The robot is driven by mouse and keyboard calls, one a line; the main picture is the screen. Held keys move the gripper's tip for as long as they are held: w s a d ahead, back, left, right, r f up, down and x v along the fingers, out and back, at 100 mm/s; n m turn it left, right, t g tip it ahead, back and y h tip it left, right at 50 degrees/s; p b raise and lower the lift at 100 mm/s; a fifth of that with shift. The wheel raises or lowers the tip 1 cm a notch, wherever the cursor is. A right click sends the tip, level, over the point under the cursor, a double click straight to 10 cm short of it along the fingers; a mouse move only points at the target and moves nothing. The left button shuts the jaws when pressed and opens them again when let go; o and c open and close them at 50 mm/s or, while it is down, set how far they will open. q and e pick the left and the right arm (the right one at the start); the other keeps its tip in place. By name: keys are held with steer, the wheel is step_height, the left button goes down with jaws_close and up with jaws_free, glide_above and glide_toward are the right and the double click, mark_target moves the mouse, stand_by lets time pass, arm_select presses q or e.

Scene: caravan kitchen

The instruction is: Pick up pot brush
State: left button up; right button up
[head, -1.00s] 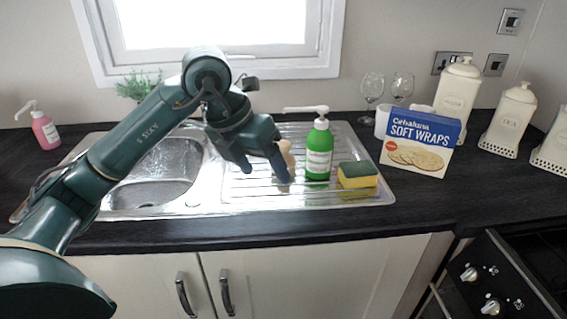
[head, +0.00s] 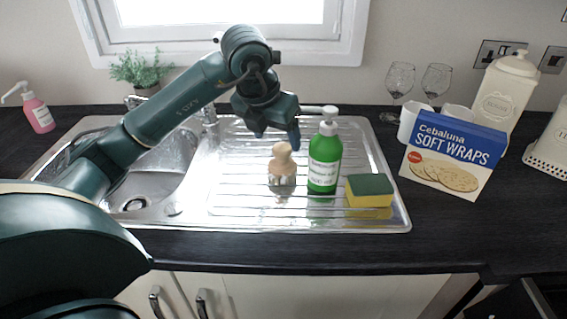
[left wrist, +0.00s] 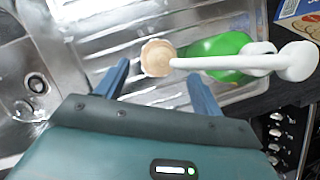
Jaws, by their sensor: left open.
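The pot brush (head: 282,166) stands upright on the ribbed drainer, wooden knob up and bristles down. In the left wrist view its round wooden top (left wrist: 157,58) shows just beyond the fingertips, between their lines. My left gripper (head: 277,138) is open and empty, above and behind the brush in the head view; it also shows in the left wrist view (left wrist: 158,72). A green soap bottle (head: 324,160) with a white pump stands close to the right of the brush. In the left wrist view the pump nozzle (left wrist: 205,63) reaches toward the brush top. My right gripper is not in view.
A yellow and green sponge (head: 369,191) lies right of the bottle. The sink bowl (head: 150,180) is to the left. A soft wraps box (head: 452,157), mugs and two wine glasses (head: 399,82) stand on the right counter. The drainer (head: 245,200) in front of the brush is clear.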

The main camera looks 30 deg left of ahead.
mark_target(280, 147)
arm_select(q)
steer(key=x, duration=0.7)
steer(key=shift+f+p, duration=0.3)
steer(key=shift+p, duration=0.05)
steer(key=shift+c, duration=0.3)
steer(key=c, duration=0.7)
steer(key=shift+r, duration=0.15)
